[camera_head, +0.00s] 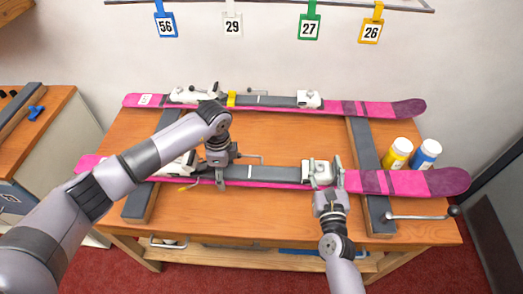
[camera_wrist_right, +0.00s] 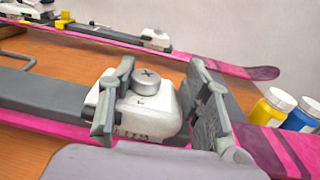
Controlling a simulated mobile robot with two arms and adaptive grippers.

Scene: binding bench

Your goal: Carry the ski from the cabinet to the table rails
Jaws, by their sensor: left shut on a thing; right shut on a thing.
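A pink and grey ski (camera_head: 270,174) with white bindings lies across the front of the table, crossing above both dark table rails, the left one (camera_head: 138,204) and the right one (camera_head: 365,150). I cannot tell whether it touches them. My left gripper (camera_head: 220,180) is shut on this ski left of its middle, partly hiding the rear binding. My right gripper (camera_head: 325,178) is shut on it at the front binding (camera_wrist_right: 148,113), with a finger on each side in the right wrist view. A second similar ski (camera_head: 275,101) lies across the back of the rails.
A yellow bottle (camera_head: 397,155) and a blue bottle (camera_head: 425,155) stand right of the right rail, close behind the front ski. A cabinet (camera_head: 60,130) with a blue tool (camera_head: 36,112) is at left. A metal handle bar (camera_head: 420,216) is at the table's front right. Numbered tags hang above.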

